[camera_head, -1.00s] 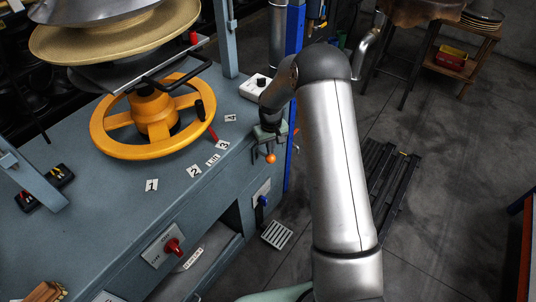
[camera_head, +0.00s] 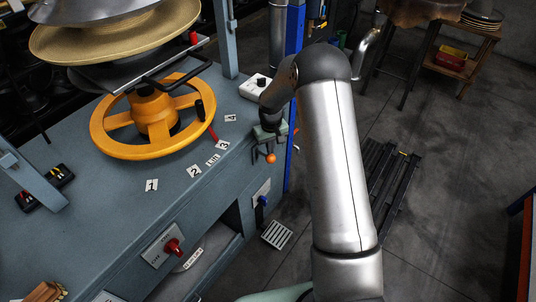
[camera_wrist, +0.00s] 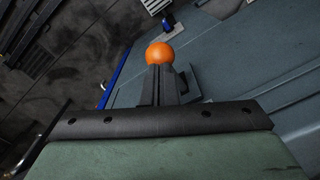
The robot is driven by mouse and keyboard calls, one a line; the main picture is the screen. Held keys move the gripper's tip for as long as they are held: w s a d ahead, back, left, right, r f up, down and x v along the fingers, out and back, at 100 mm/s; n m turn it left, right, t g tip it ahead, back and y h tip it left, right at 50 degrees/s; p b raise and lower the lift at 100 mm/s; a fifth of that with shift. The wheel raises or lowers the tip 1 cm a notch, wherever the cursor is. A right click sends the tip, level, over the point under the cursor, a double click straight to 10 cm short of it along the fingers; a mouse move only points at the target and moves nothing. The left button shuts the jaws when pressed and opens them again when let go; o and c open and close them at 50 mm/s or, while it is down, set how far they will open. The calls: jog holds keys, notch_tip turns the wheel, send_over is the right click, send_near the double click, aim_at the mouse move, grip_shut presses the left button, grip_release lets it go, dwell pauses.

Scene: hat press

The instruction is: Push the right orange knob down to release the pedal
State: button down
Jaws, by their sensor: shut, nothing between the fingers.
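One orange knob (camera_head: 271,158) is a round ball at the bench's right edge, beside the blue post. In the wrist view the orange ball (camera_wrist: 160,53) sits just past the tips of my fingers, in line with them. My gripper (camera_head: 262,152) is shut and empty. It points down close to the knob; whether it touches the ball I cannot tell. The black pedal (camera_head: 384,190) appears to be the long frame on the floor right of the bench. My forearm hides part of the area between them.
The blue-grey bench (camera_head: 110,220) carries a large yellow handwheel (camera_head: 150,118) left of my gripper. A white box with a black knob (camera_head: 254,87) stands behind my gripper. The blue post (camera_head: 294,60) rises close by. Open floor lies to the right.

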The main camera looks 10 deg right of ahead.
aim_at(271, 156)
jog(key=shift+f, duration=0.2)
jog(key=shift+f+b, duration=1.85)
jog(key=shift+f, duration=0.35)
jog(key=shift+r, duration=0.1)
jog(key=shift+r+p, duration=1.95)
jog(key=shift+r, duration=2.15)
